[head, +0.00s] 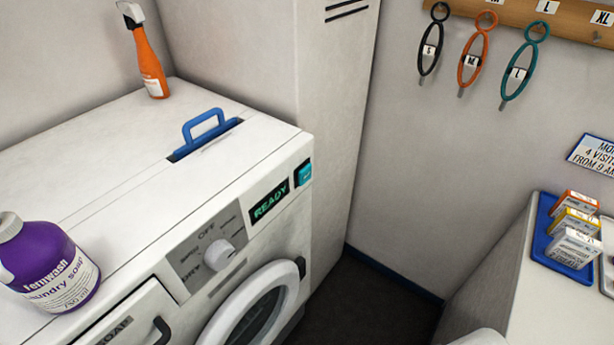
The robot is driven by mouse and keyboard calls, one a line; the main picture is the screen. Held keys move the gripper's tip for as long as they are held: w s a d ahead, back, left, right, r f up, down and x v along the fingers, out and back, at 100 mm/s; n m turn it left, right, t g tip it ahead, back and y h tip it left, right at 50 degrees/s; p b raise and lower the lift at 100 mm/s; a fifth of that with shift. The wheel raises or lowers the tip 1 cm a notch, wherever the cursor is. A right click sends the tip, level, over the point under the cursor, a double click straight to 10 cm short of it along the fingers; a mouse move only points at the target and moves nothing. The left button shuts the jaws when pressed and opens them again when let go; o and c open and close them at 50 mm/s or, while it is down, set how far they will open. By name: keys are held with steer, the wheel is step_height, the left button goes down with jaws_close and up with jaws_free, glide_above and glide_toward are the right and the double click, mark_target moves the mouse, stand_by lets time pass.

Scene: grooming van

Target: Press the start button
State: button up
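The start button is most likely the teal square button (304,173) at the top right corner of the washing machine's front panel. It faces the aisle and nothing covers it. The white washing machine (110,130) stands at the left. Its dark display (269,201), left of the button, reads READY in green. The white dial (218,254) sits further left on a grey panel with OFF and DRY markings. The round door (247,315) below looks shut and is cut by the bottom edge. My gripper is not in view.
On the machine top stand a purple laundry soap bottle (48,267), an orange spray bottle (149,62) and a blue handle (204,129) in a slot. A tall white cabinet (333,110) rises behind. Dark floor (375,305) is open between machine and right counter (535,310), which holds a blue tray (541,228) with small boxes.

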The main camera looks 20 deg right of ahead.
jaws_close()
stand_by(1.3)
